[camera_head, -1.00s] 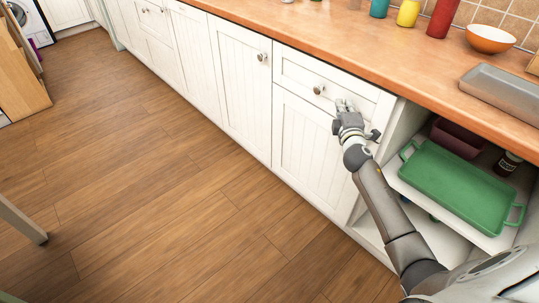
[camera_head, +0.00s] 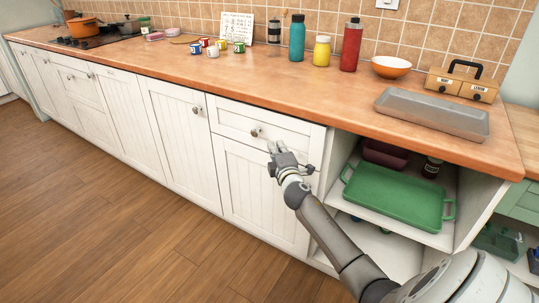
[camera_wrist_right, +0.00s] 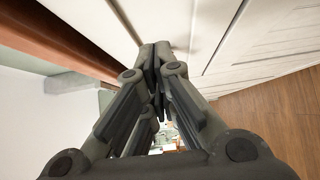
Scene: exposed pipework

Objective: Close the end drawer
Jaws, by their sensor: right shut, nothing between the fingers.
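The end drawer (camera_head: 285,130) is the white top drawer beside the open shelf, with a round metal knob (camera_head: 254,132). Its front looks flush or nearly flush with the cabinet; any small gap is hard to tell. My right gripper (camera_head: 275,149) is shut and empty, just below and right of the knob, at the lower part of the drawer front. In the right wrist view, its closed fingertips (camera_wrist_right: 155,52) point along the white front; whether they touch it is unclear. My left gripper is not in view.
The orange countertop (camera_head: 300,98) overhangs above the drawer. Right of it an open shelf holds a green tray (camera_head: 398,197). A grey metal tray (camera_head: 432,113) and bottles stand on the counter. The wooden floor (camera_head: 90,220) at left is clear.

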